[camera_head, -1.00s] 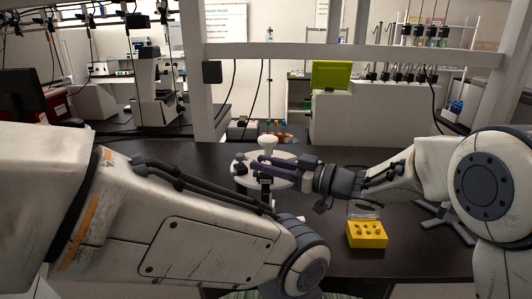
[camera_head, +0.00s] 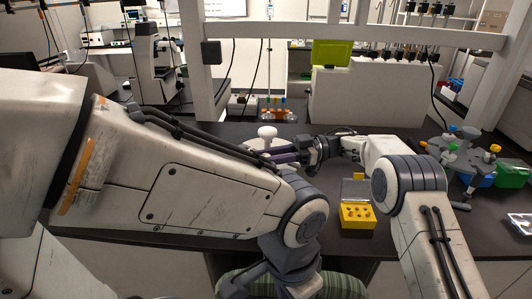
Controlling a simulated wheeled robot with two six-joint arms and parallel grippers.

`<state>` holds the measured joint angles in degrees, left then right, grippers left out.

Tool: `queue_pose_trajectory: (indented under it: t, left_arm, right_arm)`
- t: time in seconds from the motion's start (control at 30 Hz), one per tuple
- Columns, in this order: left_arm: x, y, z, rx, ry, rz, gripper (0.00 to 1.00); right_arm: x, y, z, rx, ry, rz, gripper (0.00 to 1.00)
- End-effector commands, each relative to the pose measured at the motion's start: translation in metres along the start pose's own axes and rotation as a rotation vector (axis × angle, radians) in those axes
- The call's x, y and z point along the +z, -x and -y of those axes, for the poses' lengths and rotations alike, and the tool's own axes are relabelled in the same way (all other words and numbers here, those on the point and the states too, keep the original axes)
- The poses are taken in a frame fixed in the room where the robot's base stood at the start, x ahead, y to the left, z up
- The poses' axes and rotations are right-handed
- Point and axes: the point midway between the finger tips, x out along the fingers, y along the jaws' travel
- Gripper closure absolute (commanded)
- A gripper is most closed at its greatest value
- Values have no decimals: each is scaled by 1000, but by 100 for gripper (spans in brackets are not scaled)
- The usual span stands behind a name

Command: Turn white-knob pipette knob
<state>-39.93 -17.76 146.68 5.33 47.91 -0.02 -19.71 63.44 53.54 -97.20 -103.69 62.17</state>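The white knob (camera_head: 267,132) stands upright near the middle of the black table in the head view, above a pale round part (camera_head: 266,145). The pipette body below is hidden behind my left arm. My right gripper (camera_head: 284,156) reaches in from the right, its purple-dark fingers just below the knob. Its fingertips are partly covered by my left arm, so I cannot tell whether they are closed on anything. My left arm crosses the foreground and its wrist bends down at the bottom centre. The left gripper's fingers are not clearly visible there.
A yellow rack (camera_head: 357,214) with an open clear lid sits right of centre. A stand with coloured caps (camera_head: 462,152), a blue box (camera_head: 480,180) and a green box (camera_head: 512,173) crowd the right side. A white frame (camera_head: 400,33) crosses behind the table.

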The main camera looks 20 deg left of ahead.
Motion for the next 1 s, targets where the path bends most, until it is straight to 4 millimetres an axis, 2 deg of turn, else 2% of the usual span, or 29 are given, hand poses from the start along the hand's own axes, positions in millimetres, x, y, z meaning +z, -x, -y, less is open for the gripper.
queue_pose_trajectory:
  t: [0.3, 0.77, 0.8, 0.87, 0.9, 1.0]
  left_arm:
    - [0, 5, 0, 0, 0, 0, 50]
    - [0, 5, 0, 0, 0, 0, 50]
    - [0, 5, 0, 0, 0, 0, 50]
    - [0, 5, 0, 0, 0, 0, 50]
    - [0, 5, 0, 0, 0, 0, 50]
    - [0, 5, 0, 0, 0, 0, 50]
  right_arm:
    - [0, -1, 0, -68, 0, -1, 100]
    - [0, -1, 1, -76, 0, -2, 100]
    - [0, -1, 1, -76, 0, -2, 67]
    - [0, -1, 1, -76, 0, -2, 44]
    - [0, -1, 0, -76, 0, -2, 39]
    - [0, -1, 0, -75, 0, -1, 39]
